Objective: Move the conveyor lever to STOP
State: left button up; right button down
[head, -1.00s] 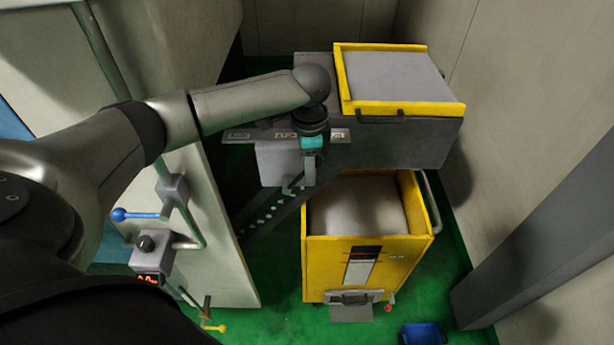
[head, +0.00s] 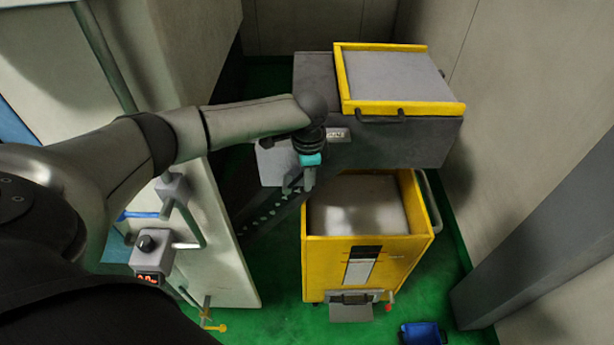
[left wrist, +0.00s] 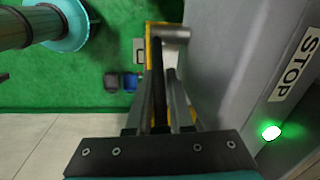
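My left gripper (head: 307,187) hangs at the grey control box (head: 270,165) on the conveyor's front side. In the left wrist view its two fingers (left wrist: 160,95) stand apart, with a dark rod, seemingly the lever (left wrist: 158,60), between them. The rod runs up to a grey cylinder (left wrist: 172,32). I cannot see clear contact between fingers and rod. The STOP label (left wrist: 294,64) is on the grey face to the right, above a lit green lamp (left wrist: 271,132). In the head view my arm hides part of the label strip. My right gripper is not in view.
A yellow cart (head: 370,270) stands below the conveyor housing (head: 400,145), which has a yellow-framed lid (head: 395,80). At left, a machine panel carries a blue-handled valve (head: 138,215) and a knob box (head: 152,255). A blue bin (head: 422,333) lies on the green floor.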

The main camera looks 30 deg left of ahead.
pick_arm(q)
grip_shut()
jog(key=shift+w+d+r, duration=0.1)
dwell(0.8)
